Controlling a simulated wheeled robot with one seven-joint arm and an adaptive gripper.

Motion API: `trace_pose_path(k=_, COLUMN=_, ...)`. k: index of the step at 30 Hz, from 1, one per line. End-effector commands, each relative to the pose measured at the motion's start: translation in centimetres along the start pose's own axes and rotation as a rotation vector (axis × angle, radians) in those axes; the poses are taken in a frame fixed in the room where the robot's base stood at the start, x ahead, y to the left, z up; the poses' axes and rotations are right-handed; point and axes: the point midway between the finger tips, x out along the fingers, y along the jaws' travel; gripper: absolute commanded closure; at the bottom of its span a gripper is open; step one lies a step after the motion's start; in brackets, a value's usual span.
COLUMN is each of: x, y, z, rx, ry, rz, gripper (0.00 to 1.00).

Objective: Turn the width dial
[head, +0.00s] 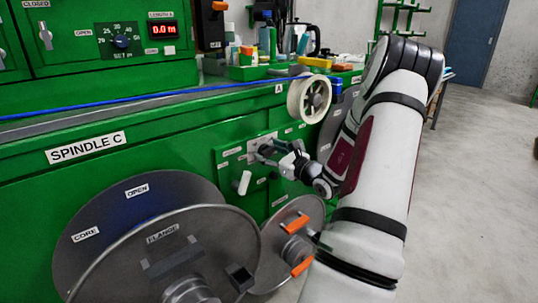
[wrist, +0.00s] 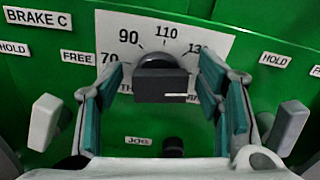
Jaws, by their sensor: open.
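The width dial is a black knob (wrist: 160,86) in the middle of the wrist view, on a white scale plate (wrist: 210,42) marked 70, 90, 110 and 130. A short white line shows on the knob's front face. The label under it is partly hidden; "TH" shows. My gripper (wrist: 162,76) is open, with one teal-padded finger on each side of the knob. Gaps show between the pads and the knob. In the head view my gripper (head: 270,152) is at the small panel on the green cabinet, and it hides most of the dial.
A black JOG knob (wrist: 173,147) sits below. In the head view, large grey reel flanges (head: 160,245) and an orange-handled hub (head: 298,250) stand below the panel. A blue cable (head: 150,98) runs above.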

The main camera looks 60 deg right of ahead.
Motion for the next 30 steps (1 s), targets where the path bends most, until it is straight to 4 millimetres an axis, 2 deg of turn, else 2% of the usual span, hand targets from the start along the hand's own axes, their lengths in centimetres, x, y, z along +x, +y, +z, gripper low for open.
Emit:
trace_pose_path(k=10, x=0.41, y=-0.03, z=0.02, rx=0.0, ry=0.0, rz=-0.001, gripper=0.4)
trace_pose_path(k=11, x=0.4, y=-0.03, z=0.02, rx=0.0, ry=0.0, rz=-0.001, gripper=0.45)
trace_pose_path(k=16, x=0.38, y=-0.04, z=0.01, rx=0.0, ry=0.0, rz=-0.001, gripper=0.83)
trace_pose_path(k=17, x=0.38, y=-0.05, z=0.01, rx=0.0, ry=0.0, rz=-0.001, gripper=0.87)
trace_pose_path(k=30, x=0.4, y=0.01, z=-0.08, rx=-0.09, ry=0.0, rz=-0.002, gripper=0.87)
